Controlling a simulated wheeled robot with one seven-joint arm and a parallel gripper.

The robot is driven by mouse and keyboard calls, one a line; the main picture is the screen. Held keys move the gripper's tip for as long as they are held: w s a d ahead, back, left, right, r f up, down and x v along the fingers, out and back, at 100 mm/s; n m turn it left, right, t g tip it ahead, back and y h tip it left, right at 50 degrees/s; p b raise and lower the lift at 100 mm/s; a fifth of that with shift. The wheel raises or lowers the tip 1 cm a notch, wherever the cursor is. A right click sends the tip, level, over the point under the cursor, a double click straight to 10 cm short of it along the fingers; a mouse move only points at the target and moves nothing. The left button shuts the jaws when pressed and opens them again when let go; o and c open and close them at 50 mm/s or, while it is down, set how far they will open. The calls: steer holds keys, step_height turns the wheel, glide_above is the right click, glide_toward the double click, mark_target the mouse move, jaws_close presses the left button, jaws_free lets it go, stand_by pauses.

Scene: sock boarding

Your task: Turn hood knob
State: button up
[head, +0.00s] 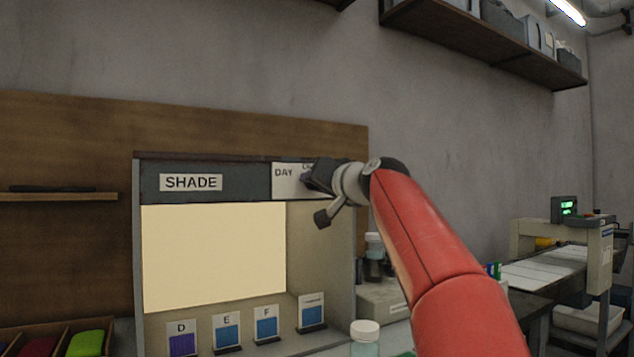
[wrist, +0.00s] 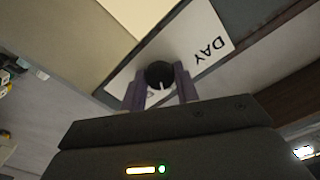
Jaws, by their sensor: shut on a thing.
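The hood is a grey light box with a dark header (head: 240,182) marked SHADE and a lit cream back panel (head: 213,256). A white plate (head: 286,173) marked DAY sits at the header's right end, and it also shows in the wrist view (wrist: 208,35). The knob (wrist: 159,74) is a round black dial with a white pointer line, on that plate. My gripper (wrist: 160,87) has its two fingers on either side of the knob, shut on it. In the head view my gripper (head: 318,177) hides the knob and part of the plate's lettering.
Several sample cards, among them D (head: 182,338) and E (head: 227,331), stand on the hood's floor. A white-capped jar (head: 365,338) stands in front at the right. A wall shelf (head: 480,38) hangs above right. A bench machine (head: 565,240) with a green display is at far right.

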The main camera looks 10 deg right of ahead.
steer(key=shift+m, duration=1.9)
steer(key=o, duration=1)
steer(key=shift+c, duration=0.2)
steer(key=b+v, duration=0.3)
steer(key=v, duration=0.5)
